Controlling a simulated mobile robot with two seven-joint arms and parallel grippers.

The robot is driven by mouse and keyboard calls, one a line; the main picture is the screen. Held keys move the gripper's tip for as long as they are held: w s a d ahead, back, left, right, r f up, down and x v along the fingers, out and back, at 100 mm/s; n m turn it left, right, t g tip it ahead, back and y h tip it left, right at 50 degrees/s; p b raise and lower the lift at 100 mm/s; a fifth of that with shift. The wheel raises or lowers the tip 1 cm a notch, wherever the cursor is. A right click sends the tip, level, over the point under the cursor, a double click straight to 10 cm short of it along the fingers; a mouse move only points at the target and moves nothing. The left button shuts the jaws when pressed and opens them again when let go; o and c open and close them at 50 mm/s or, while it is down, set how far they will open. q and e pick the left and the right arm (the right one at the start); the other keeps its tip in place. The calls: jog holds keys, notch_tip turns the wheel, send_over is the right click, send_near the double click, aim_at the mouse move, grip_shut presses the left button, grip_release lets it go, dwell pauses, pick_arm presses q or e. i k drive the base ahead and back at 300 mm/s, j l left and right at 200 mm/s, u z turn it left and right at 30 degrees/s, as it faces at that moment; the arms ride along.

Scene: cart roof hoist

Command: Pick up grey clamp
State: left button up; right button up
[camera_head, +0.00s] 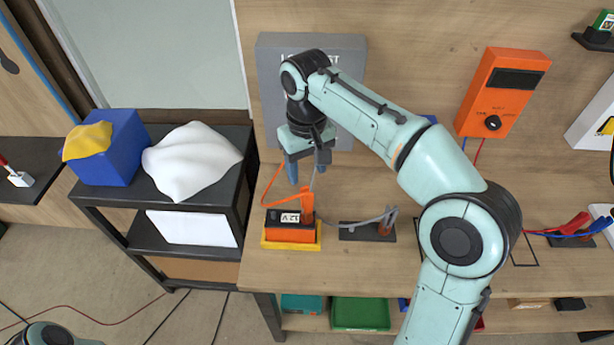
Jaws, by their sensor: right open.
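The grey clamp (389,216) rests at a copper-coloured post on a small dark base on the wooden bench. A grey cable runs left from it toward the battery. My right gripper (308,168) is open, points down and is empty. It hangs above and left of the grey clamp, over the area of the orange battery (290,232) marked 12 V. An orange clamp (307,199) stands at the battery, just below my right gripper. My left gripper is not seen; only a bit of mint arm shows at the lower left corner.
A grey box (268,95) stands behind my right gripper. An orange meter (503,88) is on the back panel. Red and blue clamps (572,226) lie at the right. A black cart (238,185) with a blue box and white cloth stands left of the bench (350,275).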

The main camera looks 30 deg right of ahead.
aim_at(386, 224)
jog(key=k, duration=1)
